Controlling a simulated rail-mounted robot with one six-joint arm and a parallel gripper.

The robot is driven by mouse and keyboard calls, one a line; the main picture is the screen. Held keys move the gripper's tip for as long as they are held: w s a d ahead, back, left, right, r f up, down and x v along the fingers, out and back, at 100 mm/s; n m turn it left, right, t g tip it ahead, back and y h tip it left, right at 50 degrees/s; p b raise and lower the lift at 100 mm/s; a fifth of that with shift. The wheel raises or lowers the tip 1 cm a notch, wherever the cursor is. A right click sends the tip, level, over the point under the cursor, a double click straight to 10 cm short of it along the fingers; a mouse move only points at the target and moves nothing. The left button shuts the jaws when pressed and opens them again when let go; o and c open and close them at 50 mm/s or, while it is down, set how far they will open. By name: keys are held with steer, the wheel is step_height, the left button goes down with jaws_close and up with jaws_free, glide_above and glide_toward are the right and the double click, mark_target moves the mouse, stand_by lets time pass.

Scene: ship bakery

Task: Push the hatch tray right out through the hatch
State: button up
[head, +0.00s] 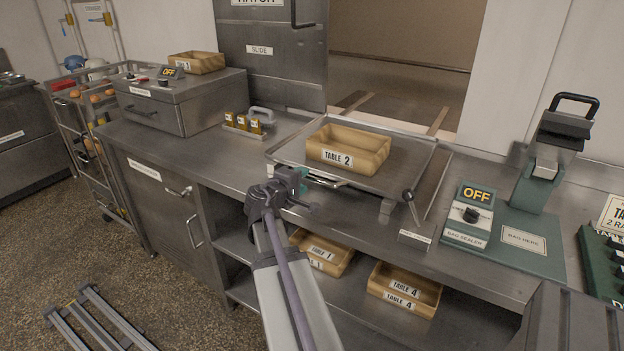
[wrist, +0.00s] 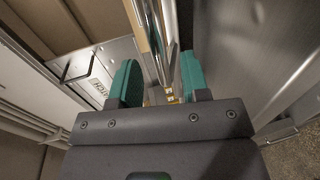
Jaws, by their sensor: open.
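The hatch tray (head: 405,162) is a flat steel tray with a low rim on the counter in front of the hatch opening (head: 395,70). A tan box labelled TABLE 2 (head: 350,150) sits on it. My gripper (head: 303,182) is at the tray's near edge, left of its middle, beside a dark bar under the rim. In the wrist view its green fingers (wrist: 158,80) are apart, with a shiny metal bar (wrist: 160,35) showing between them. I cannot tell whether the fingers touch it. The hatch's sliding panel (head: 270,55) is to the left of the opening.
A black-knobbed lever (head: 409,195) stands at the tray's near right corner. The bag sealer (head: 490,230) is further right. Boxes labelled TABLE 1 (head: 325,252) and TABLE 4 (head: 404,288) lie on the shelf below.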

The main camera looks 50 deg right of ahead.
steer(key=x, duration=0.5)
steer(key=shift+s+d+b, duration=0.1)
steer(key=shift+b, duration=0.25)
steer(key=shift+c, duration=0.3)
jaws_close()
